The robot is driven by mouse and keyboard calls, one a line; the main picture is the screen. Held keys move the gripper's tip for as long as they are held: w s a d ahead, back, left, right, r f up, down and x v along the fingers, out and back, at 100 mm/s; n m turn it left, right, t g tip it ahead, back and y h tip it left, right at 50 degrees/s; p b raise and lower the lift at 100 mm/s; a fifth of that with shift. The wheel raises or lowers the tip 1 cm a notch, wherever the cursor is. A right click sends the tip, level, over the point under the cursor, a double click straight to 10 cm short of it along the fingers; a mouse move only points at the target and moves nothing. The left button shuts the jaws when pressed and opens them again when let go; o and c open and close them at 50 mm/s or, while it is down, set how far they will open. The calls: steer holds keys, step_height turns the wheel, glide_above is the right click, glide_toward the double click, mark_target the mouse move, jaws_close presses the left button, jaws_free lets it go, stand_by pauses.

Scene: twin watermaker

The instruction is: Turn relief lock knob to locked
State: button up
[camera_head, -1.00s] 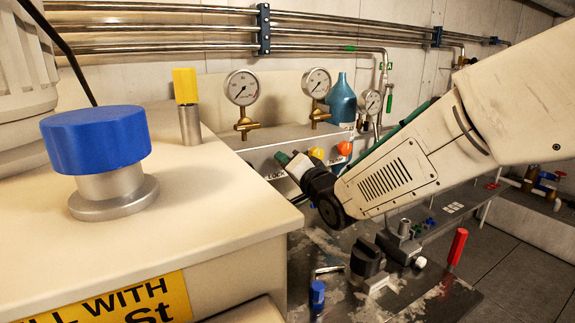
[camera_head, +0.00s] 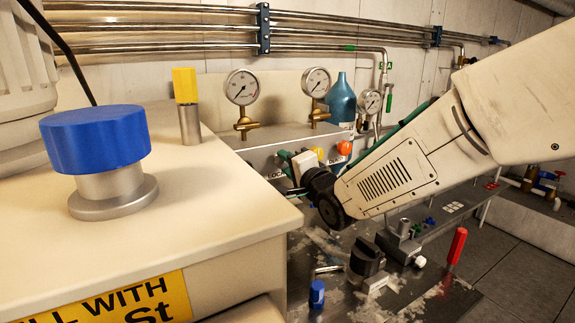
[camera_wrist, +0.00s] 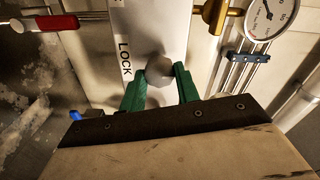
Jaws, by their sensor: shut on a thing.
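The relief lock knob (camera_wrist: 159,69) is a small, round grey knob on the pale panel, beside the black LOCK label (camera_wrist: 125,58) in the wrist view. My gripper (camera_wrist: 158,76) has green fingers, one on each side of the knob, and is shut on it. In the head view my gripper (camera_head: 280,172) reaches the front of the panel (camera_head: 262,160), and its fingers and wrist hide the knob. Only part of the lettering shows there. I cannot tell the knob's exact angle.
Pressure gauges (camera_head: 242,88) with brass fittings stand above the panel. A yellow knob (camera_head: 318,153) and an orange knob (camera_head: 344,148) are close to my wrist. A cream cabinet with a blue cap (camera_head: 96,138) fills the left. A red-handled lever (camera_wrist: 50,23) shows at the upper left of the wrist view.

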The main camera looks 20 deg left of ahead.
steer(key=shift+f, duration=0.1)
steer(key=o, duration=1)
steer(key=shift+c, duration=0.2)
steer(key=v, duration=0.8)
steer(key=shift+a, duration=0.1)
